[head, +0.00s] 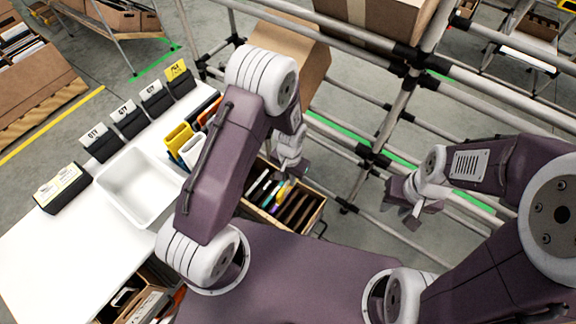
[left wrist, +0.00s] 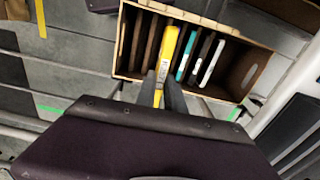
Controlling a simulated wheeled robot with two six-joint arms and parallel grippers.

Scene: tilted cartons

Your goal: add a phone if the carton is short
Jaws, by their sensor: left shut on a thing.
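The tilted carton (head: 310,212) stands beside the white table. It also shows in the left wrist view (left wrist: 247,34), with brown dividers (left wrist: 137,42) on the left. A teal phone (left wrist: 184,58), a dark one beside it and a white-edged phone (left wrist: 212,62) stand in slots on the right. My left gripper (head: 287,182) is over the carton. In the left wrist view its fingers (left wrist: 166,92) are shut on a yellow phone (left wrist: 168,48), which lines up with the slots left of the teal phone; its depth is unclear. My right gripper (head: 416,212) is open and empty, right of the carton.
The white table (head: 60,250) holds an empty white bin (head: 137,188), several black label stands (head: 100,143) and yellow, white and orange phones (head: 178,138) partly behind my left arm. A pipe rack (head: 365,155) with cartons stands behind. Another carton (head: 140,302) is low at the front.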

